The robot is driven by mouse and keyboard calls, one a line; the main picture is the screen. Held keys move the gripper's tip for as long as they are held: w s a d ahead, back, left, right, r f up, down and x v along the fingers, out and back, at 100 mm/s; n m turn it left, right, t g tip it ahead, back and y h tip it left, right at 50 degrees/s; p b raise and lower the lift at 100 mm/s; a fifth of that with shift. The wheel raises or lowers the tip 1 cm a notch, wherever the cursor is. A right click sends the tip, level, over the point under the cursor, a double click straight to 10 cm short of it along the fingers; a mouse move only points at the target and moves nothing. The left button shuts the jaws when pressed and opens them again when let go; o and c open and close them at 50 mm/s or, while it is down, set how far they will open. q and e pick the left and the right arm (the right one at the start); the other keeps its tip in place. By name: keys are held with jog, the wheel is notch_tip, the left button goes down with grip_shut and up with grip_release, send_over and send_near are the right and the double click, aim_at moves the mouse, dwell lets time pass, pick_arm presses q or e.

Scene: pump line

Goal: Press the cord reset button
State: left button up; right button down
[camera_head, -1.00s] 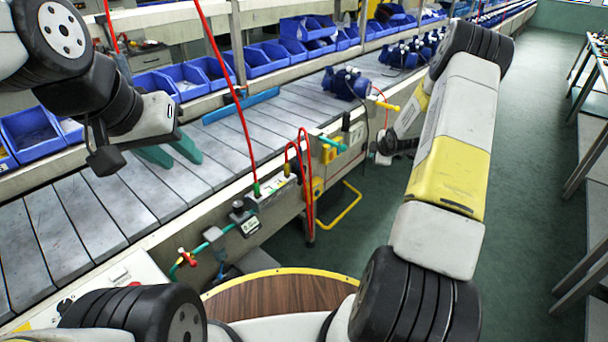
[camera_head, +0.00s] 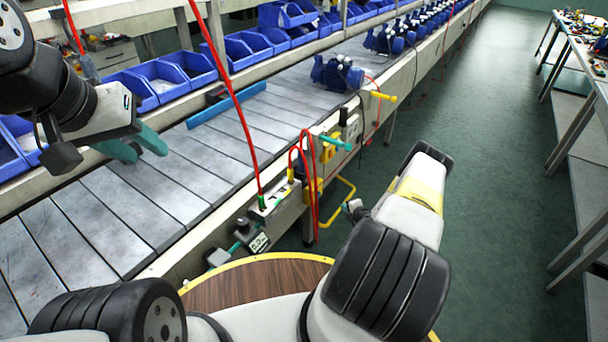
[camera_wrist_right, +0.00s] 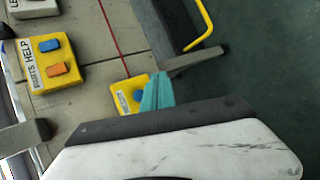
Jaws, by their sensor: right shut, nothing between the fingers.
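My right gripper (camera_wrist_right: 158,88) is shut and empty. Its teal fingers overlap the box's right side, just right of the button; I cannot tell whether they touch. In the head view the right fingers are hidden behind my arm. My left gripper (camera_head: 140,146) is open and empty above the conveyor.
A yellow PARTS HELP box (camera_wrist_right: 49,62) has blue and orange buttons. A bent yellow bar (camera_wrist_right: 204,28) sticks out near my right gripper. Red cords (camera_head: 232,90) hang along the line. Blue bins (camera_head: 160,80) and pumps (camera_head: 337,73) stand behind. The green aisle floor (camera_head: 490,180) is open.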

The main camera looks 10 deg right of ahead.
aim_at(318, 195)
dwell(0.3)
jog(key=w+a, duration=0.5)
jog(key=w, duration=0.1)
jog(key=shift+w+a, duration=0.3)
jog(key=shift+a, duration=0.1)
dwell(1.9)
jog(key=shift+w+a, duration=0.3)
jog(key=shift+w+a, duration=0.3)
jog(key=shift+w, duration=0.05)
dwell(0.7)
dwell(0.4)
jog(key=shift+s+d, duration=0.55)
jog(key=shift+s, duration=0.1)
